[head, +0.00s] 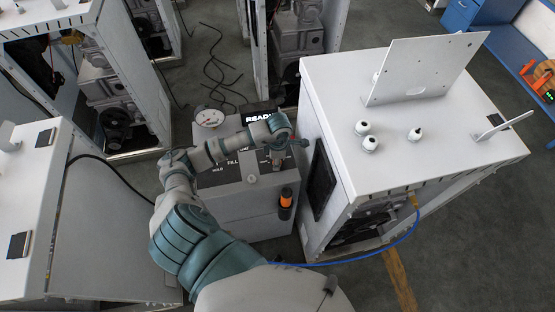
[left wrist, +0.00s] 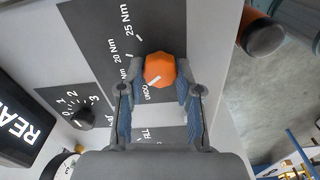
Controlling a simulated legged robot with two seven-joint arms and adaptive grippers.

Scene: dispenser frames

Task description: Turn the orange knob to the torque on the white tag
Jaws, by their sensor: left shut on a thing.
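The orange knob (left wrist: 165,68) sits on a dark panel (left wrist: 95,30) in the left wrist view. White labels beside it read 25 Nm, 20 Nm, a partly covered Nm, and UNDO. The knob's white mark points to the lower left in that view, towards the side of the covered Nm and UNDO labels. My left gripper (left wrist: 160,75) is shut on the knob, one finger on each side. In the head view my left gripper (head: 284,149) is over the grey dispenser's top (head: 225,178) and hides the knob. I cannot make out a white tag. My right gripper is not in view.
A READY display (head: 258,116) and a round gauge (head: 209,117) stand behind my left arm. A small black dial (left wrist: 84,118) is on the panel. A white cabinet (head: 440,125) stands close on the right.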

